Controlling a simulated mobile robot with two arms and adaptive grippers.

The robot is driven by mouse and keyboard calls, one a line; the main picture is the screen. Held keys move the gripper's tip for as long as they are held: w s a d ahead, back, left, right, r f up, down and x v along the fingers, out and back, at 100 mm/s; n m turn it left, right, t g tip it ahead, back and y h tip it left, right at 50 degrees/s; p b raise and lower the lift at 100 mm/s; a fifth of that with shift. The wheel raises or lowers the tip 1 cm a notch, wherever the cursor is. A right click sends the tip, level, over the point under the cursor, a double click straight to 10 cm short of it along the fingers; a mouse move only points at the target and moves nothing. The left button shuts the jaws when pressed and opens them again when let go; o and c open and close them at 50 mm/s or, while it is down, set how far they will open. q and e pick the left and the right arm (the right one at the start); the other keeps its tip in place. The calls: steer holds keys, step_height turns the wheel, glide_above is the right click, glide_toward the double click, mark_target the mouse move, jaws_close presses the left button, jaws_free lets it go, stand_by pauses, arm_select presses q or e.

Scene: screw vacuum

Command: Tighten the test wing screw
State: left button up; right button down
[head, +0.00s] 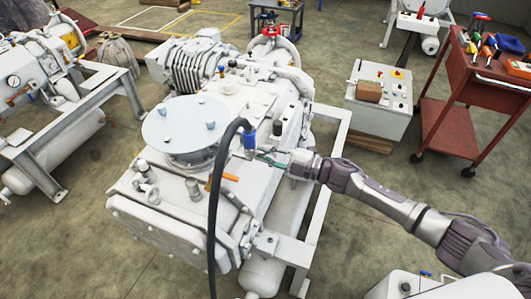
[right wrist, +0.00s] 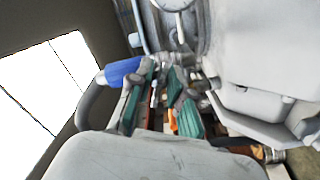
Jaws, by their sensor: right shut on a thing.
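The white vacuum pump machine (head: 250,110) stands on a steel frame in the middle of the head view. My right gripper (head: 268,160) reaches in from the right to the machine's side, just below the blue fitting of a black hose. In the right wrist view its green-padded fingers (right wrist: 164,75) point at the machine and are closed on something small. The test wing screw cannot be made out clearly; the fingers hide it. The blue fitting (right wrist: 121,72) is beside the fingers, at left. My left gripper is not in view.
The black hose (head: 212,210) arches in front of the machine, close to my right gripper. A round plate (head: 185,125) tops the machine. An orange handle (head: 230,177) sticks out nearby. A control box (head: 380,105) and a red tool cart (head: 455,100) stand at right, with open floor between.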

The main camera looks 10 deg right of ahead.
steer(key=c, duration=1.3)
jaws_free()
steer(key=shift+d+f, duration=0.1)
steer(key=shift+d, duration=0.1)
steer(key=shift+s, duration=0.1)
steer(key=v, duration=1.2)
